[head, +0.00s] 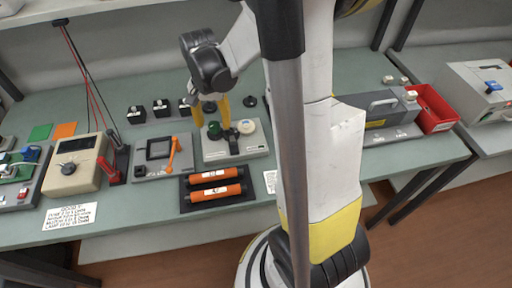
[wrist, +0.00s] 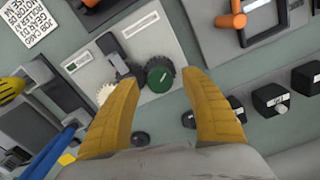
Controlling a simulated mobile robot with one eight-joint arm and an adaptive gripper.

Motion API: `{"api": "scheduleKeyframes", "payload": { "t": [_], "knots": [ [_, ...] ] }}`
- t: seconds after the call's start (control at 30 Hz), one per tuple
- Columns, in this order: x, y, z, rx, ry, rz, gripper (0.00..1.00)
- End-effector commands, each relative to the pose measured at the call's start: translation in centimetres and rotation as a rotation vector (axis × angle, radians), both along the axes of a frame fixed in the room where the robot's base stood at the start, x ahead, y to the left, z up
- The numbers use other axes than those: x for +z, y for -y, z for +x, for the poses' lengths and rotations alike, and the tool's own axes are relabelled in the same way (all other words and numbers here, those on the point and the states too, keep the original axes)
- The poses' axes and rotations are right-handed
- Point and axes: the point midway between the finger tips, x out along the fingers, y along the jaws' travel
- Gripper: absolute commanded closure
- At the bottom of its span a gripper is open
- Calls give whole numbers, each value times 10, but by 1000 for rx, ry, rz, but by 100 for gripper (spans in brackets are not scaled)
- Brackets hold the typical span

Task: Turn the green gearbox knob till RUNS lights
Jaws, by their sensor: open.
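The green gearbox knob (wrist: 159,77) shows in the wrist view as a ribbed green disc on a dark toothed wheel. It sits on the pale gearbox panel (wrist: 160,28), beside a black lever arm and a cream gear wheel (wrist: 105,93). In the head view the gearbox (head: 237,152) stands mid-bench, with the green knob (head: 214,130) at its left. My gripper (wrist: 160,79) is open, its yellow fingers on either side of the knob in the picture. It also shows in the head view (head: 211,118), pointing down. Contact cannot be told.
A panel with an orange lever (head: 173,153) stands left of the gearbox. Orange cartridges (head: 214,184) lie in a dark tray in front. Several black knobbed blocks (head: 160,107) stand behind. A beige meter (head: 75,165) is further left; a red bin (head: 433,108) is at right.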

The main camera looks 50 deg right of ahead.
Motion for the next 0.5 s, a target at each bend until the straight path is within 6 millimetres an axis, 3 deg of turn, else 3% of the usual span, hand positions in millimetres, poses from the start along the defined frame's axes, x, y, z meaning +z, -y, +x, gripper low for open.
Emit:
{"api": "scheduleKeyframes", "payload": {
  "t": [0.1, 0.33, 0.5],
  "knots": [
    [0, 0, 0, 156, 0, 0, 46],
    [0, 0, 0, 328, 0, 0, 46],
    [0, 0, 0, 626, 0, 0, 46]
  ]
}}
